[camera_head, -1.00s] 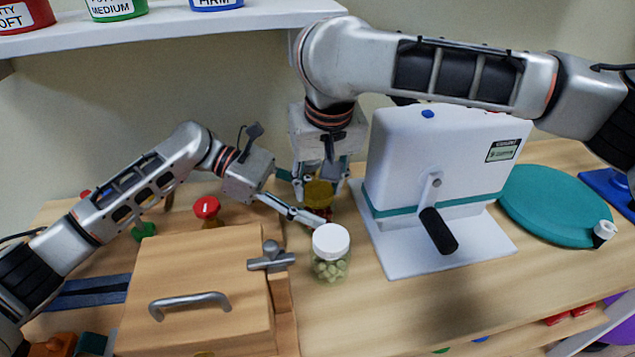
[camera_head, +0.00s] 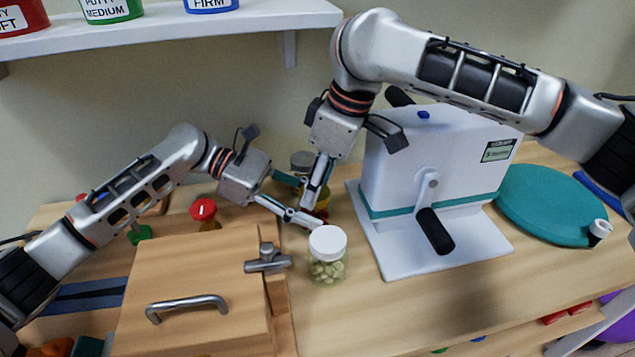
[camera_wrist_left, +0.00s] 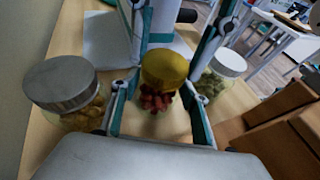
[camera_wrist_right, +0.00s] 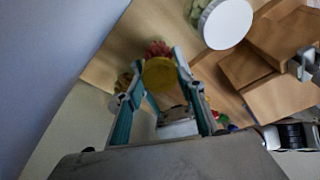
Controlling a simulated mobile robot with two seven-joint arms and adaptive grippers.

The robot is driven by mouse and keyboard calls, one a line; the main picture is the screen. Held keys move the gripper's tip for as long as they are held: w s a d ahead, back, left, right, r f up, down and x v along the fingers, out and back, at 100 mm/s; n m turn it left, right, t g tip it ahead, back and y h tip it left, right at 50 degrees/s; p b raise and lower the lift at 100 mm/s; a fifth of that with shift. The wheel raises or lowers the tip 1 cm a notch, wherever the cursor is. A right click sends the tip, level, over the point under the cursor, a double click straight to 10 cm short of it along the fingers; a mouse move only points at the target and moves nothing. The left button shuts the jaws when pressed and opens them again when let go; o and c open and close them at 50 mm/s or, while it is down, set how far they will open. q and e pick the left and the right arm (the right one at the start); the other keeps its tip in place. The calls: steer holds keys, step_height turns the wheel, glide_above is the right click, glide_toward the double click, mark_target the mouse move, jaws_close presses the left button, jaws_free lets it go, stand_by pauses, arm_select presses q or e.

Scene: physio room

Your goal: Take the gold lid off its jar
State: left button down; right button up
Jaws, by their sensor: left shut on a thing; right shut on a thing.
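The jar with the gold lid (camera_wrist_left: 163,68) stands on the bench with red contents (camera_wrist_left: 155,102). In the head view the jar (camera_head: 322,203) is mostly hidden by my fingers. My left gripper (camera_wrist_left: 157,112) is shut on the jar's body from the side. My right gripper (camera_wrist_right: 158,80) comes from above with its fingers on both sides of the gold lid (camera_wrist_right: 160,74), shut on it. The lid sits at the jar's top; whether there is a gap under it cannot be told. In the head view both grippers meet there, left (camera_head: 308,212) and right (camera_head: 316,195).
A white-lidded jar (camera_head: 328,244) stands close in front. A grey-lidded jar (camera_wrist_left: 60,82) stands close behind. A white machine with a crank (camera_head: 425,160) is at the right, a wooden box (camera_head: 190,275) at the front left. Bare bench lies at the front (camera_head: 400,310).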

steer(key=o, duration=1.2)
step_height(320, 180, up, 4)
steer(key=shift+r, duration=0.1)
steer(key=shift+o, duration=0.6)
steer(key=shift+r, duration=0.2)
steer(key=s+r+m+t+h, duration=0.25)
steer(key=r+m, duration=0.35)
steer(key=m, duration=0.8)
steer(key=shift+g+h, duration=0.25)
steer(key=x, duration=1.1)
steer(key=shift+s+a, duration=0.3)
steer(key=shift+s, duration=0.1)
